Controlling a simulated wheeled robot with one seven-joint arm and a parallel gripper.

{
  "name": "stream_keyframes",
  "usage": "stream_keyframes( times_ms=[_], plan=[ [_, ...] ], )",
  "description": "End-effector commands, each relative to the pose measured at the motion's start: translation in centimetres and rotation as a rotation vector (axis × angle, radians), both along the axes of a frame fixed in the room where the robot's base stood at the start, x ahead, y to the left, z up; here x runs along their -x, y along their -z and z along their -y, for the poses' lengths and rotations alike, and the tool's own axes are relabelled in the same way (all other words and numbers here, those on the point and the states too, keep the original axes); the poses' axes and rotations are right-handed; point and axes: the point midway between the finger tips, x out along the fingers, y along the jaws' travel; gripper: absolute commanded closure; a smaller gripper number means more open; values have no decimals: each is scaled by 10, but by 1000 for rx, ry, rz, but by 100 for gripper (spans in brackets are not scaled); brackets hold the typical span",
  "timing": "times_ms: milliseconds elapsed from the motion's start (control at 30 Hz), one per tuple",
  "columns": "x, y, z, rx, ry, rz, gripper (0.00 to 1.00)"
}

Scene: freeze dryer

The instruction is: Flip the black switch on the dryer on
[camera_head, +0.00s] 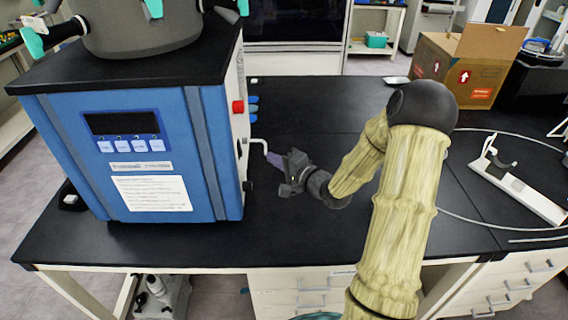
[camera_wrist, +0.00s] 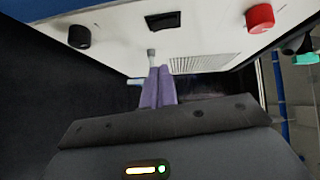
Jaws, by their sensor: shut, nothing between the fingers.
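The blue freeze dryer (camera_head: 85,160) stands on the black bench at the left, its white side panel facing my gripper. In the wrist view this panel (camera_wrist: 215,30) carries a small black rectangular switch (camera_wrist: 163,20), a black knob (camera_wrist: 79,35) to its left and a red knob (camera_wrist: 260,18) to its right. The switch is not discernible in the head view, and its on or off position cannot be told. My gripper (camera_head: 274,160) is beside the panel; its purple fingers (camera_wrist: 158,86) are together and empty. Their tips are close to a small grey fitting (camera_wrist: 151,54) below the switch; contact cannot be told.
A bent white pipe (camera_head: 258,143) sticks out of the dryer's side near my fingers. The red knob (camera_head: 238,107) and blue fittings (camera_head: 253,108) also protrude there. A cardboard box (camera_head: 465,68) and a white stand (camera_head: 517,190) are at the right. The bench behind my gripper is clear.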

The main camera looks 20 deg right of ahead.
Motion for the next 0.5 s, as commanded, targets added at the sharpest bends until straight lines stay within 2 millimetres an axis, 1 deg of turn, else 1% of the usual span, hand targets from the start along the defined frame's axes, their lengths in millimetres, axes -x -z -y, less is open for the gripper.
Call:
stream_keyframes(
  times_ms=[33,233,300,400,500],
  plan=[
    [-8,0,-5,-1,-2,1,100],
    [-39,3,-22,-1,-3,1,100],
    [-41,4,-35,-1,-4,-1,100],
    [-45,6,-46,-1,-2,-1,100],
    [-47,7,-54,0,-1,-1,100]
  ],
)
